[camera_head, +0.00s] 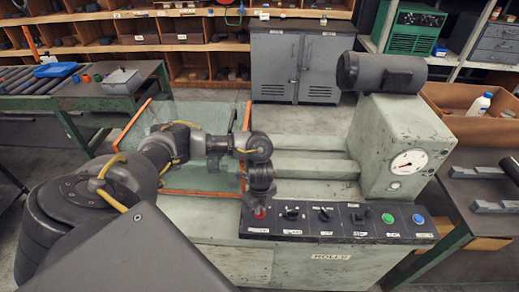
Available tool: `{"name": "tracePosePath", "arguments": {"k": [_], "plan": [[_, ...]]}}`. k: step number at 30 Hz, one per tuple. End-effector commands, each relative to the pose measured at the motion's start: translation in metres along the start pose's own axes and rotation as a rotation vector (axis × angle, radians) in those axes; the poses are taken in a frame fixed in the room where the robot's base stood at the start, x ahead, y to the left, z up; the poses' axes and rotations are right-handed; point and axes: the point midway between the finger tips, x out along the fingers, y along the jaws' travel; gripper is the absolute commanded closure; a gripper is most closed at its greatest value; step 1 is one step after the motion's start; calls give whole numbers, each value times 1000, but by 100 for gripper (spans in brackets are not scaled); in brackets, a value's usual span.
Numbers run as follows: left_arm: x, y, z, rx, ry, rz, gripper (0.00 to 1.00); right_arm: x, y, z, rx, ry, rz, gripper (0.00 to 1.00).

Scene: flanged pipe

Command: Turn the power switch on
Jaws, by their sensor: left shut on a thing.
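The control panel (340,222) runs along the front of the pale green machine. It carries a red knob (260,212) at its left end, two black knobs, a green button (387,218) and a blue button (418,219). My left gripper (260,203) points down over the left end of the panel and is shut on the red knob. The gripper hides part of that knob. The labels are too small to read, so I cannot tell which control is the power switch. My right gripper is not in view.
An orange-framed clear guard (190,120) stands behind my left arm. A grey motor (382,72) and a housing with a dial (408,162) rise at the machine's right. A side bench (485,190) holds metal blocks. The space above the panel's middle and right is clear.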

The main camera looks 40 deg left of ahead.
Motion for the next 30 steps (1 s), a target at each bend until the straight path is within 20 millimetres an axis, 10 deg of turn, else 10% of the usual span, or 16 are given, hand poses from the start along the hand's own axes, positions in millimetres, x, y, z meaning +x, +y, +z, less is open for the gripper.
{"name": "tracePosePath", "arguments": {"k": [30], "plan": [[2, 1, 1, 885, -1, 4, 100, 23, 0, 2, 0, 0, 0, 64]]}}
